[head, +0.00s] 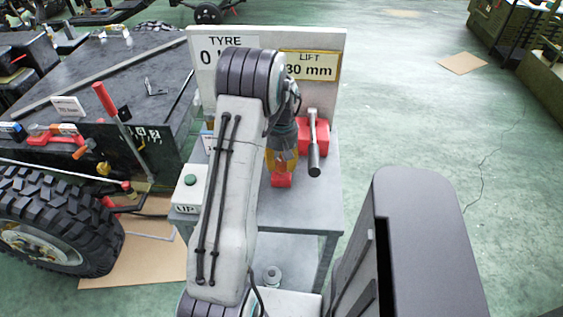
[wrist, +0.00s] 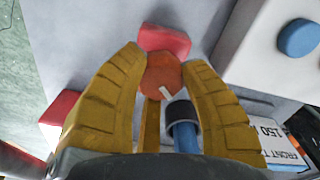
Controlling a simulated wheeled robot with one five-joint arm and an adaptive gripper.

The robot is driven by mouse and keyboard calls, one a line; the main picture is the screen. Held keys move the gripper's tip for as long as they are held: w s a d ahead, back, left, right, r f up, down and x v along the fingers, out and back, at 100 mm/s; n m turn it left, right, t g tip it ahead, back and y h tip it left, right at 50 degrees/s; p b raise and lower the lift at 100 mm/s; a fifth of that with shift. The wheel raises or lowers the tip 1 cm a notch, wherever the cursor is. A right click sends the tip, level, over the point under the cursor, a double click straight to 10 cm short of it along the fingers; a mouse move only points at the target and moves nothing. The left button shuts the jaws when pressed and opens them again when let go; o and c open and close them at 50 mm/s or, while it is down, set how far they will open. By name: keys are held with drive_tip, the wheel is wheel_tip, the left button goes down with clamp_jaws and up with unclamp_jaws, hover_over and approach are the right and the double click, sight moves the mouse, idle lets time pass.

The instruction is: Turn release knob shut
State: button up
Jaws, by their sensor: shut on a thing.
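The release knob (wrist: 160,76) is a round orange-red disc with a white mark pointing to the lower right. It shows in the wrist view between the two yellow fingers of my gripper (wrist: 163,58). The fingers are closed in on it from both sides. A red block (wrist: 164,38) sits just beyond the knob. In the head view my gripper (head: 282,158) points down at the grey stand (head: 300,215), with the red block (head: 282,180) below the fingers. My arm and fingers hide the knob there.
A red unit (head: 316,140) with a grey lever stands right of my gripper. The white UP box (head: 188,190) with a green button is at left. The sign board (head: 330,90) reads TYRE and LIFT 30 mm. A blue cylinder (wrist: 184,135) with a black band lies near my right finger.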

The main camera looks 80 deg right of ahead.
sight(282, 161)
drive_tip(key=shift+f, duration=0.1)
drive_tip(key=m+b, duration=0.1)
drive_tip(key=m, duration=0.2)
drive_tip(key=shift+m, duration=0.4)
drive_tip(key=shift+a+m+b, duration=0.1)
drive_tip(key=shift+m+b, duration=0.5)
drive_tip(key=shift+m, duration=1.9)
drive_tip(key=o, duration=1.2)
wheel_tip(282, 161, up, 12)
